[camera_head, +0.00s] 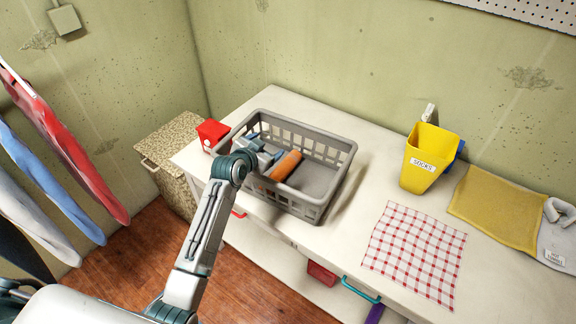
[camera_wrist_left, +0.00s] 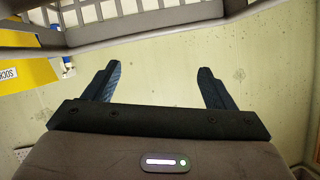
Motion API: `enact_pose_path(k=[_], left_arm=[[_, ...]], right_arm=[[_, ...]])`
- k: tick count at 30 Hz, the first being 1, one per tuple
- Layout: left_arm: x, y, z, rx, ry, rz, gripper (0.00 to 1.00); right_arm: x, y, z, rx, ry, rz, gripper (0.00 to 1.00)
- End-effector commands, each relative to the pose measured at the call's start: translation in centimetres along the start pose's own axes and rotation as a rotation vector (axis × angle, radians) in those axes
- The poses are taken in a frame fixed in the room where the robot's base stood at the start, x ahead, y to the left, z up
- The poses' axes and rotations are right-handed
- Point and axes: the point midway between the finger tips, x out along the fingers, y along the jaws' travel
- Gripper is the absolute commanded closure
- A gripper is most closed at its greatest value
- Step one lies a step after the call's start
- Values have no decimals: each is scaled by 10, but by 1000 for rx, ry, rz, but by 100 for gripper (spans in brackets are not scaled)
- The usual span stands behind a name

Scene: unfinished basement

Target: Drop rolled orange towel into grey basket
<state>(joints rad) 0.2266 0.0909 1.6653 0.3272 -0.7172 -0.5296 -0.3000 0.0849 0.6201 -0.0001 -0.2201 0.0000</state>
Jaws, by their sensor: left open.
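The rolled orange towel (camera_head: 286,166) lies tilted inside the grey basket (camera_head: 336,146), towards its left half, and looks apart from the gripper. The basket stands on the white counter. My left gripper (camera_head: 266,151) is at the basket's left part, just left of the towel in the head view, with its wrist over the near left rim. In the left wrist view its two blue fingers (camera_wrist_left: 158,86) are spread with nothing between them. The basket's grey rim (camera_wrist_left: 150,28) crosses the top of that view, and the towel does not show there. My right gripper is not in view.
A red box (camera_head: 211,133) stands left of the basket. Right of it are a yellow bin (camera_head: 424,160) labelled socks, a red checked cloth (camera_head: 414,252) and a yellow towel (camera_head: 498,208). Clothes (camera_head: 62,165) hang at left. Counter between basket and bin is clear.

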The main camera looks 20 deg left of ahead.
Motion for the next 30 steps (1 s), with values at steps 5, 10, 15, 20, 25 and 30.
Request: enact_pose_path(k=[5, 10, 15, 20, 25, 30], left_arm=[[-20, 1, 3, 3, 0, -1, 22], [-51, 1, 4, 4, 1, -1, 22], [-80, 1, 3, 3, 1, -1, 22], [-98, 0, 2, 2, 1, -1, 22], [-105, 0, 0, 1, 2, -1, 22], [-105, 0, 0, 0, 1, 0, 22]], right_arm=[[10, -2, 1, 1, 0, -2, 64], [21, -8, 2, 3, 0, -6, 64], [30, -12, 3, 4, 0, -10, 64], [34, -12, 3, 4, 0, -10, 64], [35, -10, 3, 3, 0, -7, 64], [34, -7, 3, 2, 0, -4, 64]])
